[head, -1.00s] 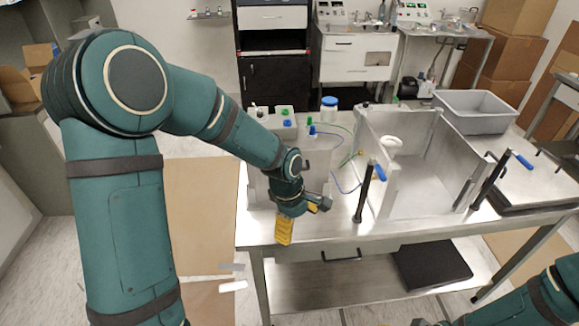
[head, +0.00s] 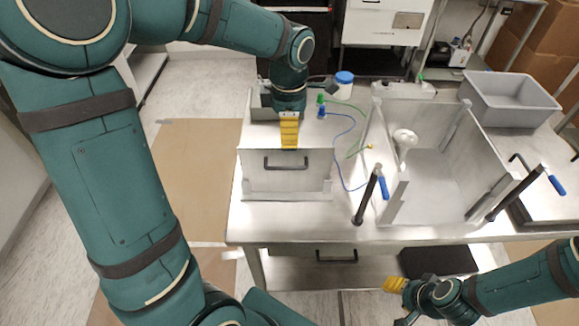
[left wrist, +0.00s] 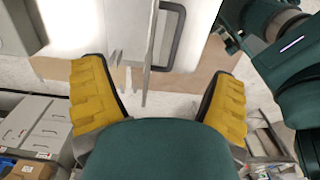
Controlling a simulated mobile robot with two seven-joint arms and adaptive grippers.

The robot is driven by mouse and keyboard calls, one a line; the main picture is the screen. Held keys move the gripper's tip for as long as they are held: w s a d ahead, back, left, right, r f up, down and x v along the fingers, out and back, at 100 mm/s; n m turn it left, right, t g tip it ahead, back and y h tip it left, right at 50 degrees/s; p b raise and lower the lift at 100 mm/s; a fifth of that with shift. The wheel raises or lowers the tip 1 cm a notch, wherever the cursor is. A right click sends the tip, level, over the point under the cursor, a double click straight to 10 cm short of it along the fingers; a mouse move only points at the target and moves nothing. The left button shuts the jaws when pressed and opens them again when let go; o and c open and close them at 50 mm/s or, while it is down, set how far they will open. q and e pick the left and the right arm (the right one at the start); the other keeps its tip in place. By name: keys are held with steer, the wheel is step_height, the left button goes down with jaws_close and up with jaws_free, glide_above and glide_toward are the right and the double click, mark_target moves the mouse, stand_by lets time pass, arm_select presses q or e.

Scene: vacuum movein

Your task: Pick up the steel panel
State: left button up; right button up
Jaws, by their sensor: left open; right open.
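The steel panel (head: 250,182) stands upright near the table's left front, its dark handle (head: 286,162) facing front. In the left wrist view, a thin grey panel edge (left wrist: 147,50) and a dark handle (left wrist: 178,30) lie ahead between the fingers. My left gripper (head: 289,143) is over the panel's top edge in the head view, its yellow fingers spread in the wrist view (left wrist: 160,80). I see no contact. My right gripper (head: 395,285) is open at the lower right, in front of the table and away from the panel.
An open steel chamber (head: 440,175) stands right of the panel, with a black post (head: 367,195) and blue-handled clamp beside it. A blue cable (head: 340,155) and a white jar (head: 343,84) are behind. A grey bin (head: 510,100) is at the back right.

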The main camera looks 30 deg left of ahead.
mark_target(268, 169)
arm_select(q)
step_height(268, 169, down, 11)
steer(key=s+b, duration=0.1)
steer(key=shift+a, duration=0.2)
steer(key=shift+r, duration=0.15)
steer(key=c, duration=1.4)
